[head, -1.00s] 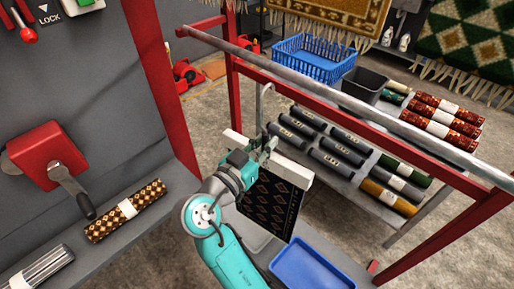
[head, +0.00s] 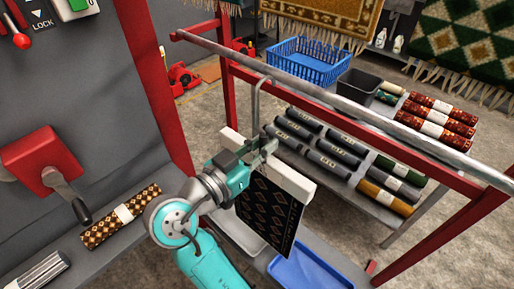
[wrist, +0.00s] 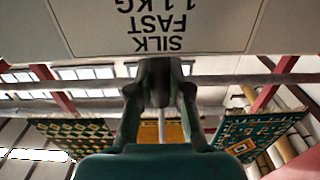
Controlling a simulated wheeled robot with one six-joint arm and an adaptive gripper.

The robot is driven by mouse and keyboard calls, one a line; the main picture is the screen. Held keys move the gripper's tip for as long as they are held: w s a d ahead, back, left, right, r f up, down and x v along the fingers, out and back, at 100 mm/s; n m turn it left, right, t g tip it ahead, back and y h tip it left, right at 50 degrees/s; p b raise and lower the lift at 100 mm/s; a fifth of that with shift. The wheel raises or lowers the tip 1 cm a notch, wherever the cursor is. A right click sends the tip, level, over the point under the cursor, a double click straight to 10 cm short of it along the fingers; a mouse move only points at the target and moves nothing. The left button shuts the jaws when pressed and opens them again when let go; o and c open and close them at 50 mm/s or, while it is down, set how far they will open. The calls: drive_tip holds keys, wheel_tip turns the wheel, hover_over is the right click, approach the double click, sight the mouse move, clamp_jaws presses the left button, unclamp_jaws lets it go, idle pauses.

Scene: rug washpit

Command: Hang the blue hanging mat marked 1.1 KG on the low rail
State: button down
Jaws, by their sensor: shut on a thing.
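The hanging mat (head: 268,215) is dark with tan diamonds and hangs below a white header bar (head: 290,181). In the wrist view the bar's label (wrist: 160,25) reads SILK FAST 1.1 KG, upside down. My gripper (head: 262,150) is shut on the mat's hanger at the bar; its fingers also show in the wrist view (wrist: 160,92). A grey metal hook (head: 256,105) rises from the bar. The hook's top meets the grey rail (head: 350,111) in the head view; I cannot tell whether it is over the rail or only near it.
Red posts (head: 228,90) and a red crossbar hold the rail frame. A shelf behind holds rolled rugs (head: 335,158), a blue basket (head: 310,62) and a black bin (head: 357,87). A blue tray (head: 305,268) lies below. A machine with a red lever box (head: 40,160) stands left.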

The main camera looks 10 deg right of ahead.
drive_tip(key=x, duration=1.1)
idle(1.4)
idle(0.4)
drive_tip(key=shift+f, duration=2)
drive_tip(key=c, duration=1)
unclamp_jaws()
drive_tip(key=shift+f, duration=0.1)
